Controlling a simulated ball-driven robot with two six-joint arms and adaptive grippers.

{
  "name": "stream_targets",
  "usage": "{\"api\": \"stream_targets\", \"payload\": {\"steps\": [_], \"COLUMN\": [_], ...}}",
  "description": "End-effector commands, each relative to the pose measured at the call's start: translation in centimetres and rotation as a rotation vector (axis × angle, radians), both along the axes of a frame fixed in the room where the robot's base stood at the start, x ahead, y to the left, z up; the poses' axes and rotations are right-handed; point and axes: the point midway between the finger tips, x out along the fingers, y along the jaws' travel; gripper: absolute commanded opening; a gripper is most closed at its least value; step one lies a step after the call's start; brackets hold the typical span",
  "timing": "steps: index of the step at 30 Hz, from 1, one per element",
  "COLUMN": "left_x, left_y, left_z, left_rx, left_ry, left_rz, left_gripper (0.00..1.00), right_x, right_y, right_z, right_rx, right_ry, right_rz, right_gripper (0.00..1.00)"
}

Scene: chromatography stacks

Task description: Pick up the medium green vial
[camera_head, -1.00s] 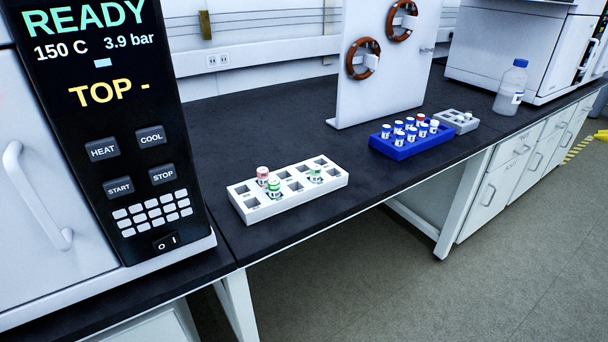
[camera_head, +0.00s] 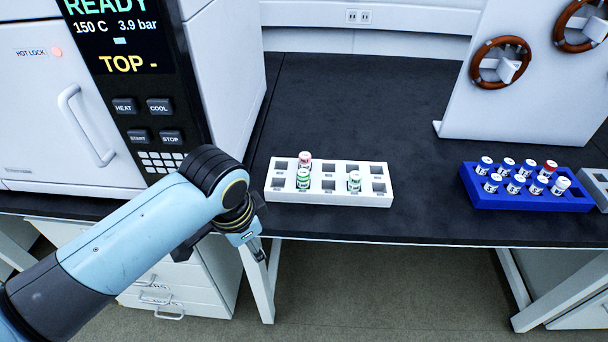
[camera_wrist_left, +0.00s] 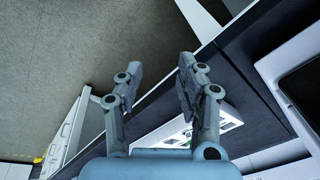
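A white rack (camera_head: 335,198) stands on the dark bench near its front edge. It holds a green-marked vial (camera_head: 303,181) in the front row, another green-marked vial (camera_head: 354,182) further right in the front row, and a red-capped vial (camera_head: 305,160) behind the first. I cannot tell which green vial is the medium one. My left gripper (camera_head: 257,250) is left of and in front of the rack, apart from it. In the left wrist view my left gripper (camera_wrist_left: 160,66) is open and empty, with the rack (camera_wrist_left: 231,117) partly hidden behind a finger. My right gripper is not in view.
A blue rack (camera_head: 520,204) with several vials stands to the right, beside a grey rack (camera_head: 597,181). A white panel (camera_head: 530,115) with brown rings stands behind it. A white instrument (camera_head: 228,70) with a dark display borders the left. The bench between the racks is clear.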

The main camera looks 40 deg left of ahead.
Motion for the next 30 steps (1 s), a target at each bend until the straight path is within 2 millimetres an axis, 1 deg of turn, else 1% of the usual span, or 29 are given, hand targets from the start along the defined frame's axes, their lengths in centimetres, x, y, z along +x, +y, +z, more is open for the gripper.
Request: {"api": "stream_targets", "payload": {"steps": [1,2,3,5,6,9,11,17,21,24,27,29,30], "left_x": [0.6,0.9,1.3,2.3,3.1,5.1,6.4,11.3,14.6,16.7,17.8,18.1,18.1], "left_y": [-0.1,-0.2,-0.3,-0.4,-0.4,-0.2,-0.1,0.5,1.0,1.2,1.3,1.3,1.3], "left_z": [2.4,3.7,5.4,7.8,8.9,9.8,9.9,10.4,11.2,12.0,12.2,11.8,11.1], "left_rx": [0.004,0.006,0.010,0.018,0.025,0.037,0.041,0.044,0.034,0.023,0.013,0.010,0.009], "left_ry": [-0.010,-0.011,-0.010,-0.002,0.007,0.042,0.062,0.126,0.167,0.192,0.207,0.212,0.214], "left_rz": [-0.019,-0.035,-0.061,-0.113,-0.158,-0.257,-0.315,-0.513,-0.656,-0.751,-0.812,-0.829,-0.834], "left_gripper": [0.38,0.38,0.38,0.38,0.38,0.38,0.38,0.38,0.38,0.38,0.38,0.38,0.38], "right_x": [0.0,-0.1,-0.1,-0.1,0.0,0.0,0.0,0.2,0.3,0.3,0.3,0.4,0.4], "right_y": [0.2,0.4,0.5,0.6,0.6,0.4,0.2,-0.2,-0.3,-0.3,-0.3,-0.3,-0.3], "right_z": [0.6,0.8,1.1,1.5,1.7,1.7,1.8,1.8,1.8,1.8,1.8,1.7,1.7], "right_rx": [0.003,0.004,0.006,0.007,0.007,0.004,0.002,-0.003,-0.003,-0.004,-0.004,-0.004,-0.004], "right_ry": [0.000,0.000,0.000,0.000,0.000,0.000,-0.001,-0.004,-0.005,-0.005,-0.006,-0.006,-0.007], "right_rz": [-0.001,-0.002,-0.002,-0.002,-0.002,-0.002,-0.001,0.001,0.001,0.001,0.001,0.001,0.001], "right_gripper": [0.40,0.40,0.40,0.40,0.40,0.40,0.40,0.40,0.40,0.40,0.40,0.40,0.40]}}
